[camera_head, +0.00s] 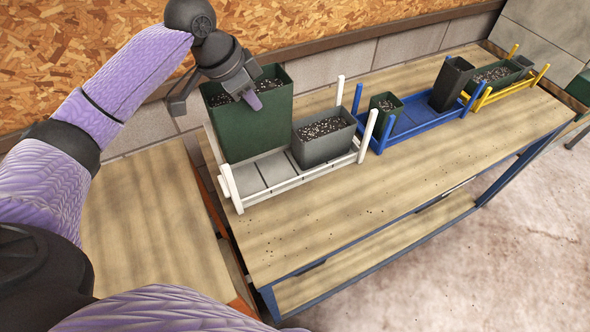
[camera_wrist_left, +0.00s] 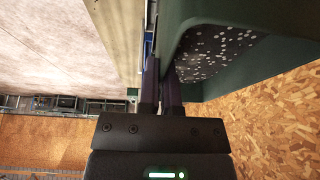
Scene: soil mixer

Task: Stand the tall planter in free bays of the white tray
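The tall planter (camera_head: 250,128) is dark green, deep and filled with speckled soil. It is upright at the back left of the white tray (camera_head: 300,180); I cannot tell whether its base rests on the tray floor. My left gripper (camera_head: 254,101) is at its front rim, with fingers close together. In the left wrist view, the fingers (camera_wrist_left: 161,85) meet the planter's wall (camera_wrist_left: 190,45), apparently pinching it. A grey planter (camera_head: 325,145) with soil stands in the tray's right part. Bare bays show at the tray's front left. My right gripper is out of view.
A blue tray (camera_head: 405,130) holds a small green pot (camera_head: 386,112) and a tall black pot (camera_head: 451,83). A yellow tray (camera_head: 508,92) with planters stands farther right. White posts rise at the white tray's corners. The wooden bench (camera_head: 370,205) is clear in front.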

